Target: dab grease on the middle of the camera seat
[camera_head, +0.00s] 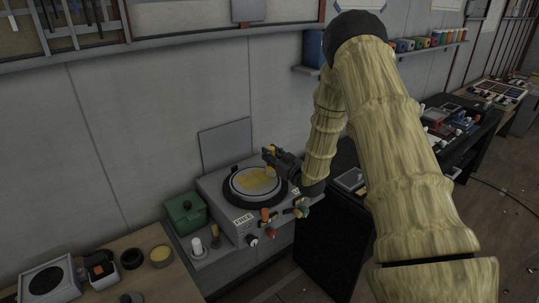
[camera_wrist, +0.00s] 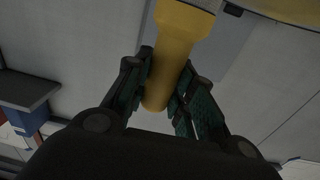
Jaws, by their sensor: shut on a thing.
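The camera seat appears to be the round, pale disc (camera_head: 243,186) with a dark ring around it, on top of a grey box (camera_head: 222,205). Yellow patches that look like grease (camera_head: 258,181) lie on the disc. My gripper (camera_head: 272,158) is at the right side of the disc, low over its edge, shut on a yellow-handled tool. In the wrist view the yellow handle (camera_wrist: 172,60) sits between the two dark green-padded fingers (camera_wrist: 160,95), with a grey band at the top edge. The tool's working end is hidden, and I cannot tell whether it touches the disc.
A shallow round tin with yellow contents (camera_head: 160,257) stands on the wooden bench at lower left, beside a dark ring (camera_head: 131,259). A green lidded box (camera_head: 186,213) is left of the grey box. Several coloured knobs line its front. A grey panel (camera_head: 225,145) stands behind.

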